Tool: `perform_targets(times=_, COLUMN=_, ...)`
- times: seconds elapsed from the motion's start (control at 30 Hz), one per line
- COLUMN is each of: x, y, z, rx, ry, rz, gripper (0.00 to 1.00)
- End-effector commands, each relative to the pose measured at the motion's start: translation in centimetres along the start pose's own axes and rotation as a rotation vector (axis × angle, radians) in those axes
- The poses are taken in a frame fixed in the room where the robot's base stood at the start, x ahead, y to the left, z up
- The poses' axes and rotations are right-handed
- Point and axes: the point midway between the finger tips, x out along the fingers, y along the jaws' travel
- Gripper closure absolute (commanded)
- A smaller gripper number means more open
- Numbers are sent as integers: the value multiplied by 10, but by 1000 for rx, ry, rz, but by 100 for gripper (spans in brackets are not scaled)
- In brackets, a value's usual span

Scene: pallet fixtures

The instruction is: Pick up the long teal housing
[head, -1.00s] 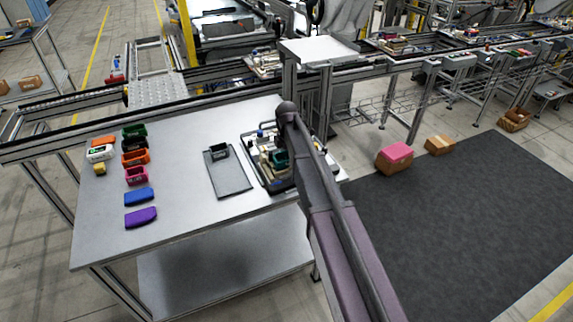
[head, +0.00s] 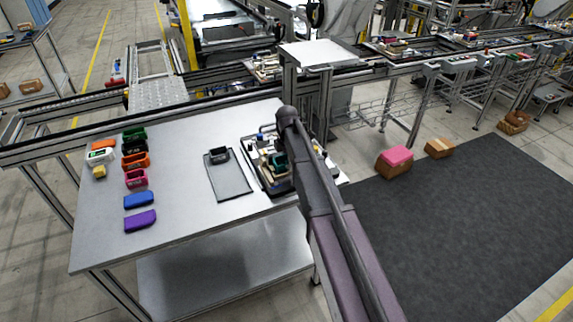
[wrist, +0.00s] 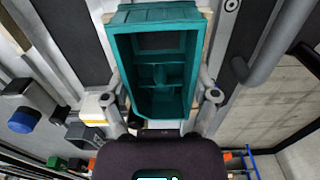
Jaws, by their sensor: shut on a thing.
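The long teal housing (wrist: 158,58) fills the upper middle of the wrist view, an open box with inner ribs facing the camera. My gripper (wrist: 160,98) has one finger on each side of it and is shut on it. In the head view the teal housing (head: 279,161) shows only in part beside my arm, over the black pallet fixture (head: 257,178) at the table's right. My arm hides the gripper there. I cannot tell whether the housing is clear of the fixture.
A dark flat tray (head: 230,182) with a small black part lies left of the fixture. Several coloured housings, among them a blue one (head: 139,200) and a purple one (head: 140,221), stand at the table's left. The table (head: 185,240) is clear between and in front.

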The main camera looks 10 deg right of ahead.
Motion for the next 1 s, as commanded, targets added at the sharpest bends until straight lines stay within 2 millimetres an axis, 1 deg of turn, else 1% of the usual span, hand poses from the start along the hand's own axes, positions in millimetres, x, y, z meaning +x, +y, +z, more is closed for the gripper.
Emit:
perform_targets(times=0.27, x=-1, y=0, z=0, rx=0, ry=0, rz=0, gripper=77)
perform_targets(times=0.47, x=-8, y=0, z=0, rx=0, ry=0, rz=0, gripper=77)
perform_targets(times=0.67, x=-21, y=0, z=0, rx=0, ry=0, rz=0, gripper=77)
perform_targets(times=0.87, x=-39, y=0, z=0, rx=0, ry=0, rz=0, gripper=77)
perform_targets(times=0.9, x=-40, y=-6, z=-1, rx=0, ry=0, rz=0, gripper=77)
perform_targets(times=1.0, x=-39, y=-33, z=-7, rx=0, ry=0, rz=0, gripper=77)
